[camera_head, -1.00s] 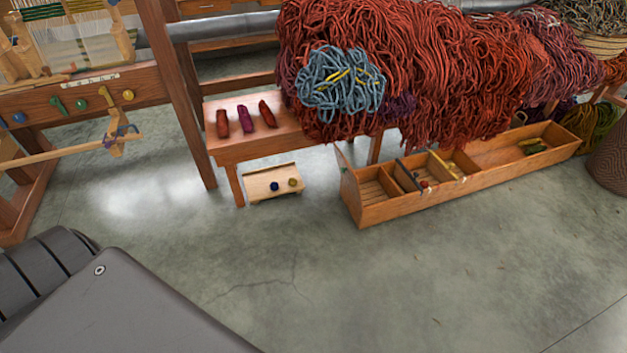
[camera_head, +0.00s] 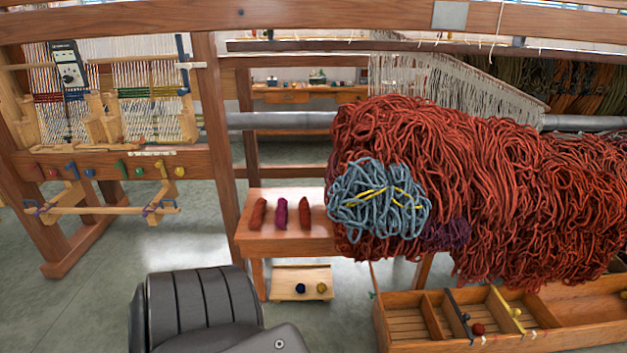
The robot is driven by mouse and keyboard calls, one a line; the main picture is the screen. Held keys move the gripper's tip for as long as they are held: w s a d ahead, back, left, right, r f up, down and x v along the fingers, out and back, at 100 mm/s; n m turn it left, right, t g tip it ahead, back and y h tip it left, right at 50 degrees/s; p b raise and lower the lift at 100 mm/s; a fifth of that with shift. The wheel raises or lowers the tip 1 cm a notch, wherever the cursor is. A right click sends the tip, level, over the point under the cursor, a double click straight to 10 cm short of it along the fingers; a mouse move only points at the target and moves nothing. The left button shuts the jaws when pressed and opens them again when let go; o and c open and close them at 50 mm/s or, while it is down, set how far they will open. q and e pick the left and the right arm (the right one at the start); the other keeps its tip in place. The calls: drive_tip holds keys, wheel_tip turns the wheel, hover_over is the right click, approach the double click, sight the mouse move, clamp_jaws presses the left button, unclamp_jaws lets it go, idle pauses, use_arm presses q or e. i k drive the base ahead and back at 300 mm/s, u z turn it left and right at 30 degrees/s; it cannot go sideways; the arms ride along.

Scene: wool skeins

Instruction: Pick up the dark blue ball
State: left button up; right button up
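The dark blue ball (camera_head: 300,288) is small and round. It sits on a low wooden tray (camera_head: 283,294) on the floor, under the front of a small wooden bench. A yellow ball (camera_head: 321,287) sits just to its right on the same tray. Neither of my grippers is in view. A dark grey padded part of my own body shows at the bottom left, apart from the tray.
The bench (camera_head: 257,243) holds several skeins (camera_head: 281,213). A large red wool heap (camera_head: 480,190) with a blue skein (camera_head: 380,200) hangs right of it. A divided wooden box (camera_head: 550,338) stands at lower right. A loom (camera_head: 100,165) stands left. Floor shows between.

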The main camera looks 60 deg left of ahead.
sight(300, 288)
drive_tip(key=u, duration=0.4)
drive_tip(key=i, duration=0.8)
drive_tip(key=u, duration=0.6)
